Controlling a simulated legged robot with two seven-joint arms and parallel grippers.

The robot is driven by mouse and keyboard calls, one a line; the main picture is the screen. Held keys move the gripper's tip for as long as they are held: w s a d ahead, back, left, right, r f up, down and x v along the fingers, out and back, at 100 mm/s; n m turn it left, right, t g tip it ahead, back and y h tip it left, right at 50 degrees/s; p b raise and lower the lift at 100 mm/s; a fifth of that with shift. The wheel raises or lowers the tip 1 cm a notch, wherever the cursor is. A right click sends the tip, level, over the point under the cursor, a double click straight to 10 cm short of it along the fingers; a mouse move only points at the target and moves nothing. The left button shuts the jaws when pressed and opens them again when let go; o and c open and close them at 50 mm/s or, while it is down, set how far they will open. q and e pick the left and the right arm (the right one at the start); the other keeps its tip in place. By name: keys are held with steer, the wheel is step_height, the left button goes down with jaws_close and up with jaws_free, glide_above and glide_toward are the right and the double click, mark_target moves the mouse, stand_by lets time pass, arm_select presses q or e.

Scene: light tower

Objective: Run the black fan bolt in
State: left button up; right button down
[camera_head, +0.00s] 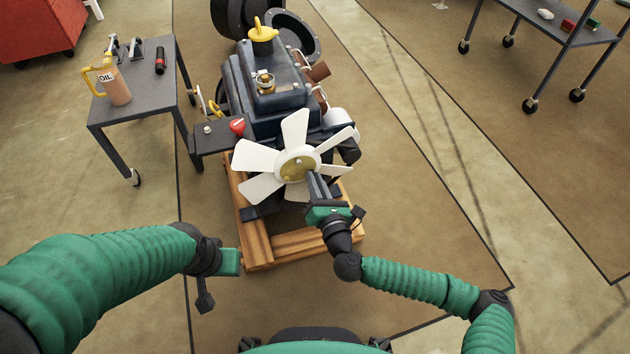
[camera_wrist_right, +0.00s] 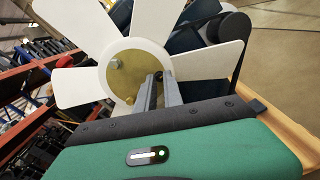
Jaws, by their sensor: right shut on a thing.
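The white fan (camera_head: 268,160) is on the front of the dark blue engine (camera_head: 262,90), with a brass hub plate (camera_head: 290,168) at its centre. My right gripper (camera_head: 311,178) is at the right side of the hub. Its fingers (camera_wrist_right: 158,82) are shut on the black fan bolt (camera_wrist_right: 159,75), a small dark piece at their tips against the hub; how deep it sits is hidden. My left gripper (camera_head: 230,262) is low on the left, away from the fan, fingers not clear.
A wooden pallet (camera_head: 258,243) carries the engine. A small dark table (camera_head: 145,98) with an oil jug (camera_head: 115,86) stands at left. A red knob (camera_head: 237,126) is left of the fan. A wheeled cart (camera_head: 560,32) stands at back right. Floor at right is clear.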

steer(key=c, duration=1.7)
jaws_free()
steer(key=shift+f, duration=0.2)
steer(key=shift+o, duration=1.2)
steer(key=shift+r, duration=0.1)
steer(key=p+v, duration=0.3)
steer(key=v, duration=1.4)
steer(key=shift+w, duration=0.1)
